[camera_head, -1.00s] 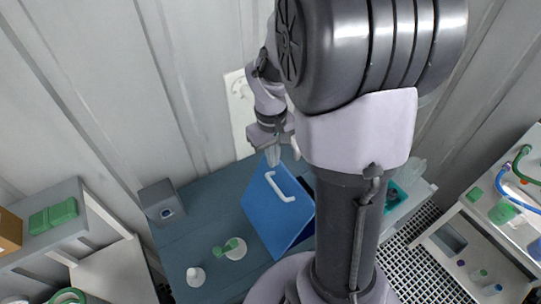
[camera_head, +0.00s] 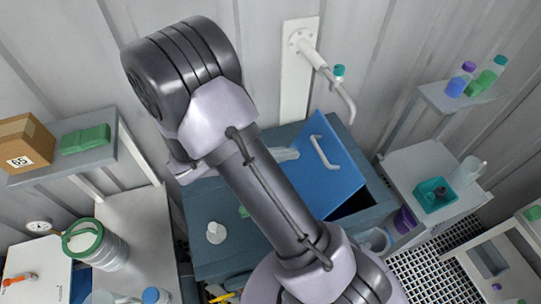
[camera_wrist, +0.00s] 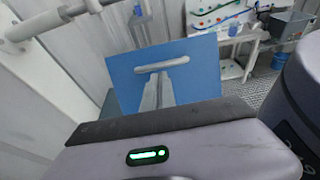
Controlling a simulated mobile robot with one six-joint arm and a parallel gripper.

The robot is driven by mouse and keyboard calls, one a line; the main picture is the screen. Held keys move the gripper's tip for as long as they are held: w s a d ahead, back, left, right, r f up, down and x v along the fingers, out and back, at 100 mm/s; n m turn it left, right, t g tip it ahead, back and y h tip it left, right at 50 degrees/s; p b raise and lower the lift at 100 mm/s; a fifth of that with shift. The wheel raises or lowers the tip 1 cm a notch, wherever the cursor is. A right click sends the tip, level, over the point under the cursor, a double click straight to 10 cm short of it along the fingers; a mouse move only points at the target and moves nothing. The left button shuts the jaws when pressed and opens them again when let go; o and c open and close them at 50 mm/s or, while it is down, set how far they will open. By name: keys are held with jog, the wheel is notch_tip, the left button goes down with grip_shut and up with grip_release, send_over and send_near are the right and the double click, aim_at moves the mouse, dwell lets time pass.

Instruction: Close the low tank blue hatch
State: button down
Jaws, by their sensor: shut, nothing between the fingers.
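The blue hatch (camera_head: 334,178) is a flat panel with a white bar handle (camera_head: 323,152), tilted up from the blue-grey low tank (camera_head: 376,208). A dark opening shows beneath its right edge. In the wrist view the hatch (camera_wrist: 205,70) stands ahead, with its handle (camera_wrist: 175,64) across the upper part. My gripper (camera_wrist: 158,82) is shut and empty, its fingers pointing toward the panel below the handle. In the head view the fingertips (camera_head: 286,154) show at the hatch's left side; my arm hides the rest. I cannot tell whether they touch the hatch.
A white knob (camera_head: 215,232) sits on the tank top at left. A side table with a teal tray (camera_head: 434,194) stands to the right. Shelves flank both sides.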

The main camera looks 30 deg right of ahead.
send_near(331, 150)
jog(key=d, duration=0.2)
jog(key=shift+s+d+f, duration=0.2)
jog(key=shift+f, duration=0.25)
jog(key=shift+d, duration=0.1)
jog(key=d+y, duration=0.1)
jog(key=d, duration=0.1)
jog(key=s+d+f+y, duration=0.1)
jog(key=d, duration=0.1)
jog(key=d+f+y, duration=0.1)
jog(key=d, duration=0.2)
jog(key=shift+s+t, duration=0.3)
jog(key=shift+s, duration=0.1)
jog(key=s+d+f+y+b, duration=0.1)
jog(key=d+f+y+b, duration=0.1)
jog(key=d+f, duration=0.2)
jog(key=shift+s+d+f+t+y, duration=0.2)
jog(key=shift+d+f+t+y, duration=0.15)
jog(key=shift+d, duration=0.95)
jog(key=shift+r, duration=0.1)
